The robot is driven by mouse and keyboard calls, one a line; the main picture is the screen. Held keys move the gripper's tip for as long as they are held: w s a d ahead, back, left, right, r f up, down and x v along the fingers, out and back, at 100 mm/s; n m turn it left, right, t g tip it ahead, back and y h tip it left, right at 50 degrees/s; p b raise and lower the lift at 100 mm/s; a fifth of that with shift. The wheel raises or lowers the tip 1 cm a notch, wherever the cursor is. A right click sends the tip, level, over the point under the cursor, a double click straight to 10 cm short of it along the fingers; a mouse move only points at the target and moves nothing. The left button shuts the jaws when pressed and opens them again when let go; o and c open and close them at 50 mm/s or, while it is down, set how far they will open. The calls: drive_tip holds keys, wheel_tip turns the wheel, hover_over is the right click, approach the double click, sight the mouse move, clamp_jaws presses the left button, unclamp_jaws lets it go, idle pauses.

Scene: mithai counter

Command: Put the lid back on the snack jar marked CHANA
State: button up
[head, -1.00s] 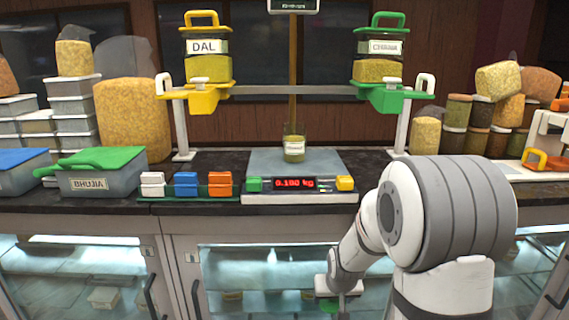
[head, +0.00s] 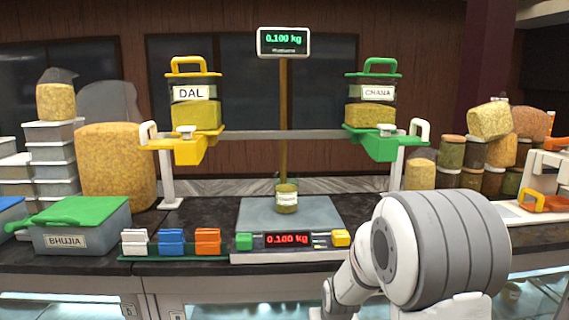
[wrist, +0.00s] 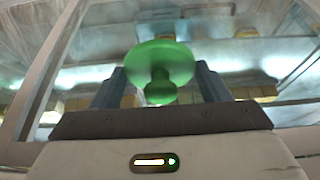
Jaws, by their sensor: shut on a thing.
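The jar marked CHANA (head: 376,114) stands on a green holder (head: 375,143) at the right end of the rail. A green top with a handle (head: 380,68) sits on that jar. In the wrist view my gripper (wrist: 162,80) is shut on a green round lid (wrist: 165,58) with a stem and small knob. Its fingers are on either side of the stem, and the disc is beyond it. In the head view my arm reaches down past the lower edge, so my gripper and the held lid are hidden there.
A DAL jar (head: 194,112) stands on a yellow holder at left. A small labelled jar (head: 287,198) sits on the scale (head: 250,213), its label unreadable. A green-lidded BHUJIA box (head: 85,226) and a rack of coloured blocks are at left. Filled jars (head: 475,155) crowd the right.

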drive_tip(key=s+a+r+m, duration=0.1)
drive_tip(key=s+a+r, duration=0.2)
drive_tip(key=r, duration=1.2)
drive_tip(key=s+a+r+m, duration=0.1)
drive_tip(key=s+a+r, duration=0.1)
drive_tip(key=r, duration=1.3)
drive_tip(key=s+a+r+m+h, duration=0.1)
drive_tip(key=s+a+r, duration=0.2)
drive_tip(key=r, duration=1.2)
drive_tip(key=shift+s+a+r, duration=0.3)
drive_tip(key=shift+a, duration=0.45)
